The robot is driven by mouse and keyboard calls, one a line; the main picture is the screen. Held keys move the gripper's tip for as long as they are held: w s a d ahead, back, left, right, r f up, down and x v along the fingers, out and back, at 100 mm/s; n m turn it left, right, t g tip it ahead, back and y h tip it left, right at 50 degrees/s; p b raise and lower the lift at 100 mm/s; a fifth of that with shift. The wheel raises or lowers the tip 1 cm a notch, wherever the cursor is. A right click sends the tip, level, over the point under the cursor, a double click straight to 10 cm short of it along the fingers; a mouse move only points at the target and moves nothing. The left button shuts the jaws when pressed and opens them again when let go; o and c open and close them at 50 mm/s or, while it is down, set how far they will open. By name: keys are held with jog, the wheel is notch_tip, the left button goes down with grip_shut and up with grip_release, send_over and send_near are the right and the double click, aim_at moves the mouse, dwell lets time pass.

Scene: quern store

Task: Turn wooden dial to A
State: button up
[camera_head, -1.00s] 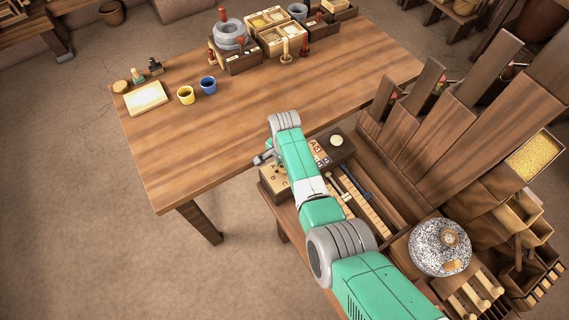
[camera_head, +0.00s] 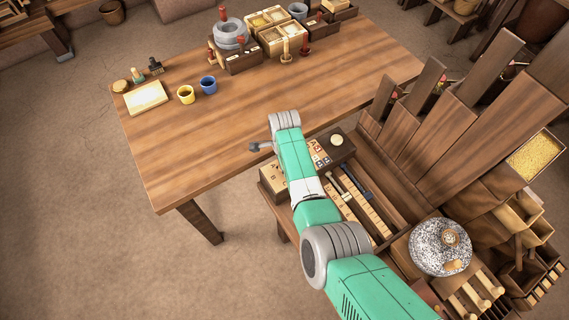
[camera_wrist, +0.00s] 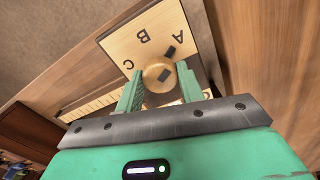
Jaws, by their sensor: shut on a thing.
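The wooden dial (camera_wrist: 153,73) is a round, pale knob with dark marks, on a light panel (camera_wrist: 118,46) in the wrist view. The printed letters A, B and C are around it: A at upper right, B above, C at left. One dark mark is on the knob. Another is at its upper edge, on the side towards A. My gripper (camera_wrist: 160,80) has its green fingers on either side of the dial, shut on it. In the head view my arm hides the fingers and the dial.
A large wooden table (camera_head: 220,130) holds yellow (camera_head: 186,94) and blue (camera_head: 208,85) cups. A tilted rack of boards (camera_head: 420,135) and a speckled round stone (camera_head: 440,247) stand to the right of my arm. Slotted trays lie beside the arm.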

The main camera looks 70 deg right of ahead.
dwell(0.3)
jog(key=o, duration=1)
notch_tip(320, 180, up, 8)
jog(key=p, duration=0.3)
jog(key=shift+f, duration=0.1)
